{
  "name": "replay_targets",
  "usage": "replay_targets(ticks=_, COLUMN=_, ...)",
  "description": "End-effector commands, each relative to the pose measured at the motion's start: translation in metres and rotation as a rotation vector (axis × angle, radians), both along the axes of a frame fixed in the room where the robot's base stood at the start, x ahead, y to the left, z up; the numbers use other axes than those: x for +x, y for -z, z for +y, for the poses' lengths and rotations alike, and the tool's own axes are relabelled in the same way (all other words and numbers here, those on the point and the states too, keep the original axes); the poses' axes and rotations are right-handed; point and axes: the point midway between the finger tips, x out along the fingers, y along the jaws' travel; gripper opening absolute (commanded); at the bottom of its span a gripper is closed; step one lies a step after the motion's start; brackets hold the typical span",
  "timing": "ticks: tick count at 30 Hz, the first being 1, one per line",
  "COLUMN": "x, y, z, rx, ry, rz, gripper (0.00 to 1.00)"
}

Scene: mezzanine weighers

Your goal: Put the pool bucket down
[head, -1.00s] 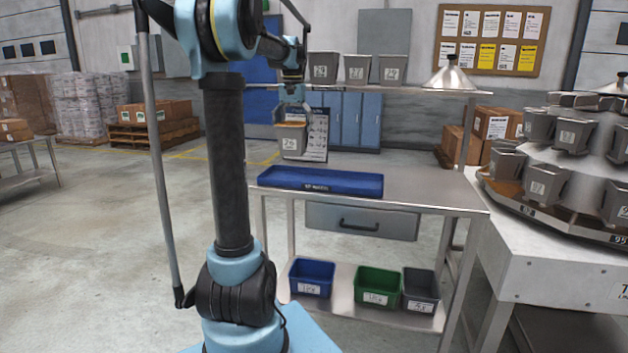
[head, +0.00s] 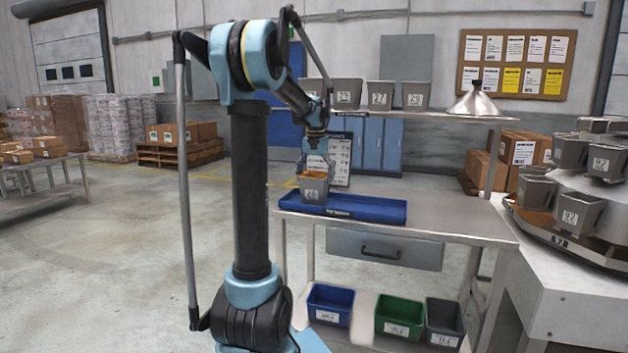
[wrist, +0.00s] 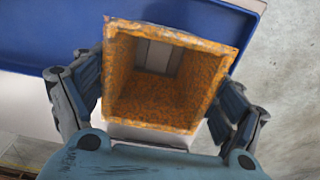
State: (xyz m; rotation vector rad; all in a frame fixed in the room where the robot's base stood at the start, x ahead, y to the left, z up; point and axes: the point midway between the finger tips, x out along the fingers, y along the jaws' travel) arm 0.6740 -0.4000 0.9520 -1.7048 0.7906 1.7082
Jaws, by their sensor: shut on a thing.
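The pool bucket (head: 312,190) is a small grey bucket with a number label and an orange-coated inside. My gripper (head: 315,168) is shut on it from above and holds it upright. In the head view the bucket overlaps the left end of the blue tray (head: 368,209) on the steel table. In the wrist view the bucket (wrist: 165,85) sits between the two fingers of my gripper (wrist: 160,100), with its open top facing the camera. The blue tray (wrist: 60,30) lies beyond it there. I cannot tell whether the bucket's base touches anything.
Several grey buckets (head: 381,95) and a metal funnel (head: 478,102) stand on the shelf above the table (head: 455,215). Blue, green and grey bins (head: 398,315) sit on the lower shelf. The round weigher (head: 575,190) stands at the right. The tray's right part is clear.

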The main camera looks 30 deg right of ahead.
Motion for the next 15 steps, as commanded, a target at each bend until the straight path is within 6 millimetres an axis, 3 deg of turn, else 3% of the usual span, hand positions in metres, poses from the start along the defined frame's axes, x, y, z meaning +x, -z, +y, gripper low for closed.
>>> replay_targets(ticks=9, x=0.0001, y=0.0018, z=0.0001, rx=0.0, ry=0.0, rz=0.0, gripper=0.48)
replay_targets(ticks=10, x=0.0001, y=0.002, z=0.0001, rx=0.0, ry=0.0, rz=0.0, gripper=0.92)
replay_targets(ticks=11, x=0.0001, y=0.0019, z=0.0001, rx=0.0, ry=0.0, rz=0.0, gripper=0.98)
replay_targets(ticks=15, x=0.0002, y=0.0017, z=0.0002, rx=0.0, ry=0.0, rz=0.0, gripper=1.0)
